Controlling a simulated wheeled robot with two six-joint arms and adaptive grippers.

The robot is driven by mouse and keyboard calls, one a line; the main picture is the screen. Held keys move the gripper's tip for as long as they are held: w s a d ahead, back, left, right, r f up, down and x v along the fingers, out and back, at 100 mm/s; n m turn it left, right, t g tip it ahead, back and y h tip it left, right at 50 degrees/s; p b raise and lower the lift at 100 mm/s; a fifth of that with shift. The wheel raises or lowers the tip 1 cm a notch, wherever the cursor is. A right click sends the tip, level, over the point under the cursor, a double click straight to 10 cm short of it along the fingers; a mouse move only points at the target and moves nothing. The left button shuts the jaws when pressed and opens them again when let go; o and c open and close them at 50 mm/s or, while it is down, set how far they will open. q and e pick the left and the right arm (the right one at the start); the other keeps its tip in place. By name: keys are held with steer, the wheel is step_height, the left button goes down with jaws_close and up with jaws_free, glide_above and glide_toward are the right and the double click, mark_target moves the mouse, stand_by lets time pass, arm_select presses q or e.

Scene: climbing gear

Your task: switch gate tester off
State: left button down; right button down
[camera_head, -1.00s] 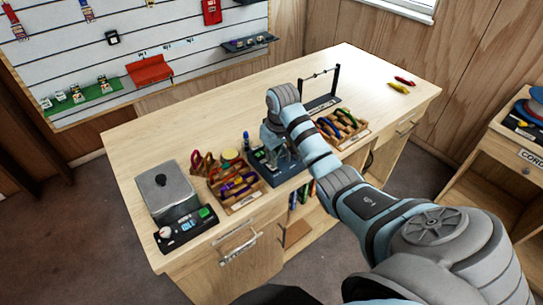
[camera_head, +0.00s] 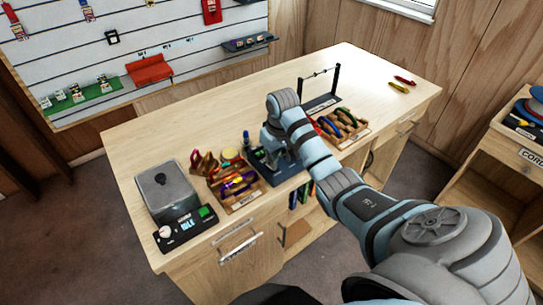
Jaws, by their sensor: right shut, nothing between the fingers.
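A blue-based device (camera_head: 286,174) stands at the front middle of the bench, between two wooden trays. It may be the gate tester, but I cannot read a label on it. My right gripper (camera_head: 280,157) points down over this device, its fingers shut and empty. The gripper and wrist hide much of the device, including any switch, and I cannot tell whether the fingertips touch it. My left gripper is not in view.
A grey lidded box (camera_head: 166,190) with a black control panel (camera_head: 188,228) stands at the left. Wooden trays of carabiners (camera_head: 237,206) and (camera_head: 359,134) flank the device. A black-framed stand (camera_head: 336,82) is behind. The bench top (camera_head: 200,127) is clear at the back.

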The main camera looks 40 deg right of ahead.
steer(key=shift+f, duration=0.25)
steer(key=shift+r, duration=0.4)
steer(key=shift+r+p, duration=0.55)
steer(key=shift+r, duration=2.6)
